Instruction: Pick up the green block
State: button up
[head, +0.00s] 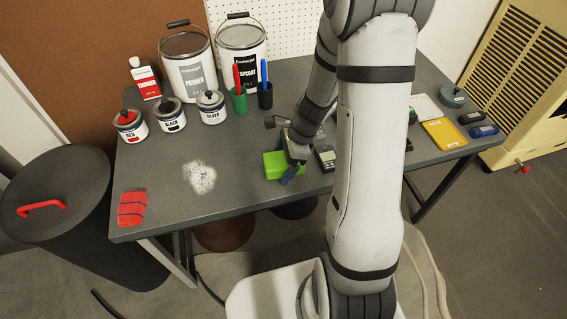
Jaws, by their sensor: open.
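The green block (273,164) lies on the grey table near its front edge, around the middle. My gripper (288,168) is over the block's right side and covers part of it. The gripper is open; a dark finger shows in front of the block's right part. I cannot tell whether the fingers touch the block or how far they reach around it.
A dark handheld device (325,158) lies just right of the gripper. Green (239,101) and dark (265,97) pen cups stand behind. Small paint tins (171,116) and large cans (187,75) stand at the back left. A red item (132,208) lies front left.

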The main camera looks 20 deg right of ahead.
aim_at(284, 159)
jog(key=c, duration=1.1)
jog(key=shift+r, duration=0.15)
notch_tip(284, 159, up, 10)
jog(key=p, duration=0.2)
jog(key=shift+r+p, duration=0.15)
jog(key=shift+p, duration=0.15)
